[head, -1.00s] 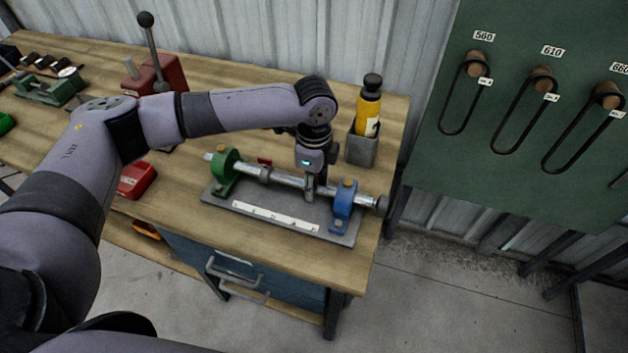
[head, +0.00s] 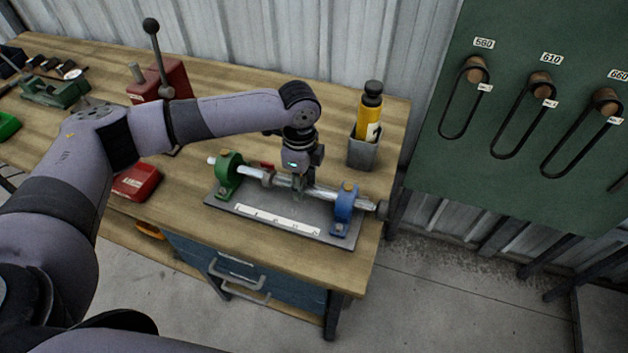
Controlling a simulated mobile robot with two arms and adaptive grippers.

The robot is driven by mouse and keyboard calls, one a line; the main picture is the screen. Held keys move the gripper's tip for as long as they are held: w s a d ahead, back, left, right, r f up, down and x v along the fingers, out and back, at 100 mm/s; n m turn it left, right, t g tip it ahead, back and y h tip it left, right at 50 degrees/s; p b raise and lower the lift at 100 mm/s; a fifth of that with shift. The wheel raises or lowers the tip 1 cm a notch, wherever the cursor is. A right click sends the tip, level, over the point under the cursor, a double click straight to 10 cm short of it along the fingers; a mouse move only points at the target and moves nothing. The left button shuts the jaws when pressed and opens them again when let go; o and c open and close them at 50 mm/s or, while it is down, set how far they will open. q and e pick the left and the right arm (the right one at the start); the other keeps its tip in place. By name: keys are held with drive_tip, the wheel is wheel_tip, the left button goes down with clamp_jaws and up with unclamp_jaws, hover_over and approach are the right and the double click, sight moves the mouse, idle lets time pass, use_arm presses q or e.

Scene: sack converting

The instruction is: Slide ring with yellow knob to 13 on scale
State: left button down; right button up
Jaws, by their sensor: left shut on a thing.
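My left gripper (head: 298,190) is over the middle of a silver shaft (head: 321,192), pointing down. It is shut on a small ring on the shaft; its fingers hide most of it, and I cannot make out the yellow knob. The white scale (head: 278,219) lies on the grey base plate (head: 226,204) in front of the shaft. Its numbers are too small to read. A grey collar (head: 268,179) sits on the shaft left of the gripper, apart from it. My right gripper is not in view.
A grey holder (head: 362,152) with a yellow bottle (head: 368,115) stands behind. A red box (head: 137,183) lies left. The bench front is clear.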

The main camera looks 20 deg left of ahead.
use_arm(q)
drive_tip(key=shift+a, duration=0.5)
drive_tip(key=c, duration=1.2)
unclamp_jaws()
drive_tip(key=shift+d, duration=0.15)
drive_tip(key=shift+o, duration=1)
wheel_tip(320, 180, up, 12)
drive_tip(key=shift+r, duration=0.1)
